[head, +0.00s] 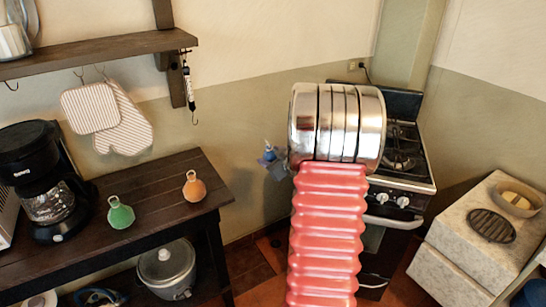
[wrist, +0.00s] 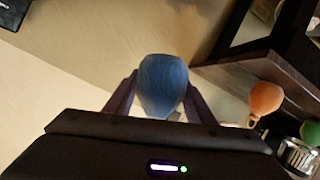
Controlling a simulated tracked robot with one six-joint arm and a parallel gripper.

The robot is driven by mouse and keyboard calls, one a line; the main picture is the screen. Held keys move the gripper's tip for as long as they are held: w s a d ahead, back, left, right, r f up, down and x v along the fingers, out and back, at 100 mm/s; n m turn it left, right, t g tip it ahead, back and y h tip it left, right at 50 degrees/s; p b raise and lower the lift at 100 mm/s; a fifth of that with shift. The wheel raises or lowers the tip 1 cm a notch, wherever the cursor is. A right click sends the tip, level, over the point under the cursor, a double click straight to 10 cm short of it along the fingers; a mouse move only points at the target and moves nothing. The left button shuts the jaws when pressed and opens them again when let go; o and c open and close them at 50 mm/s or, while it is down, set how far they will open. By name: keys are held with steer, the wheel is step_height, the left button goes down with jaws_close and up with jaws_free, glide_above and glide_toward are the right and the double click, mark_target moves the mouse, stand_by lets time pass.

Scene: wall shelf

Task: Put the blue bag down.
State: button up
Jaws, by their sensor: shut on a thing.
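The blue bag (wrist: 162,85) is between the two dark fingers of my gripper (wrist: 160,100) in the wrist view, with a finger against each side. In the head view the blue bag (head: 270,153) shows small, just left of my arm's silver joint, in the air to the right of the dark wooden table (head: 150,172). My gripper (head: 277,168) is mostly hidden there behind the arm. My gripper is shut on the blue bag.
A green bag (head: 120,213) and an orange bag (head: 194,187) stand on the table, beside a black coffee maker (head: 50,185). A wall shelf (head: 100,50) hangs above. A stove (head: 400,170) stands to the right. The table's right end beyond the orange bag is clear.

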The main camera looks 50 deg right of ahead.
steer(key=a+f+n+y, duration=0.3)
steer(key=a+f, duration=0.1)
steer(key=a, duration=1.1)
steer(key=w+a+f+n+y, duration=0.1)
steer(key=a+f+n+y, duration=0.2)
steer(key=a, duration=1.3)
steer(key=w+a+f+n+g+y, duration=0.1)
steer(key=a+f+n+y, duration=0.2)
steer(key=a, duration=1.3)
step_height(320, 180, down, 4)
steer(key=shift+f+n+y, duration=0.1)
steer(key=shift+n+y, duration=0.2)
steer(key=shift+y, duration=0.7)
